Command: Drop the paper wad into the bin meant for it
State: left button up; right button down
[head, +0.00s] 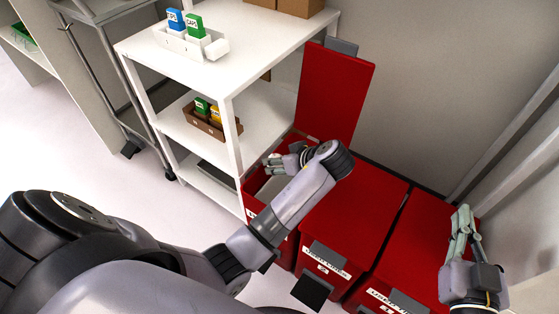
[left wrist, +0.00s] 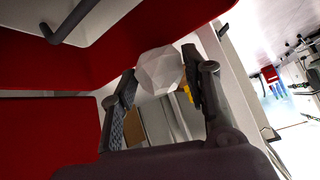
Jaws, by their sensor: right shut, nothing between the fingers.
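The paper wad (left wrist: 160,72) is a white, faceted ball in the left wrist view, between the two fingers of my left gripper (left wrist: 160,85), which is shut on it. In the head view I cannot pick the wad out. There my left gripper (head: 285,160) is over the left red bin (head: 255,205), whose red lid (head: 335,95) stands raised at the back. Part of this bin's opening is hidden by my left arm. My right gripper (head: 463,217) is shut and empty, above the right red bin, pointing away from me.
The middle red bin (head: 350,220) and right red bin (head: 405,255) have closed lids and white labels on their fronts. A white shelf (head: 250,45) with small boxes stands just left of the open bin. A grey wall is behind the bins.

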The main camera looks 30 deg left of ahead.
pick_arm(q)
jog(key=o, duration=0.4)
jog(key=shift+r, duration=0.1)
notch_tip(320, 180, up, 10)
jog(key=shift+f, duration=0.1)
dwell(0.4)
dwell(0.5)
